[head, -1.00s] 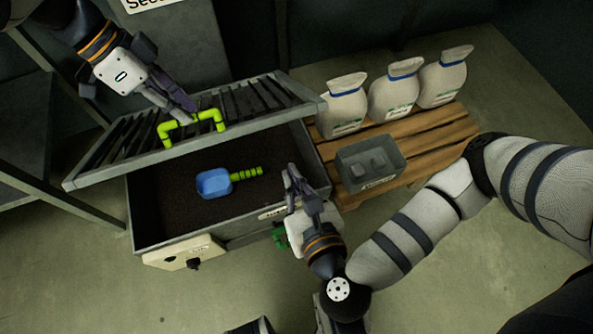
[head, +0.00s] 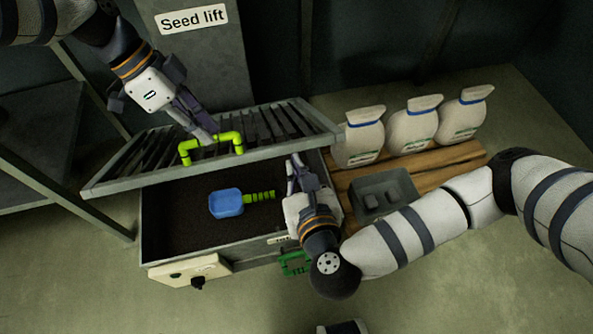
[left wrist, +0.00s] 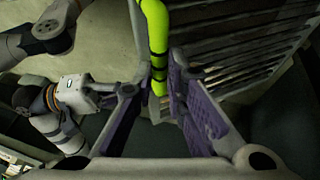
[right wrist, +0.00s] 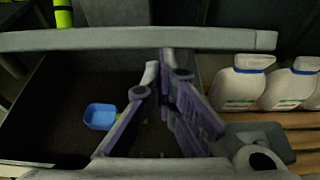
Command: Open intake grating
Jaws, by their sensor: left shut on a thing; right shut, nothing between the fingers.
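The slatted grey intake grating (head: 130,182) is raised and tilted over an open box (head: 190,250) of dark material. Its lime-green handle (head: 239,140) stands on the slats. My left gripper (head: 212,137) is shut on the handle; the left wrist view shows the handle (left wrist: 156,40) between its fingers. My right gripper (head: 293,165) is shut and empty over the right side of the box, near the grating's front bar. In the right wrist view this bar (right wrist: 220,40) crosses just beyond the fingertips (right wrist: 162,58). I cannot tell whether they touch it.
A blue scoop (head: 226,203) with a green handle lies in the box. Right of it are a grey bin (head: 400,202), a wooden pallet (head: 450,163) and white sacks (head: 362,142). A column labelled Seed lift (head: 200,60) stands behind. A control panel (head: 185,270) is on the front.

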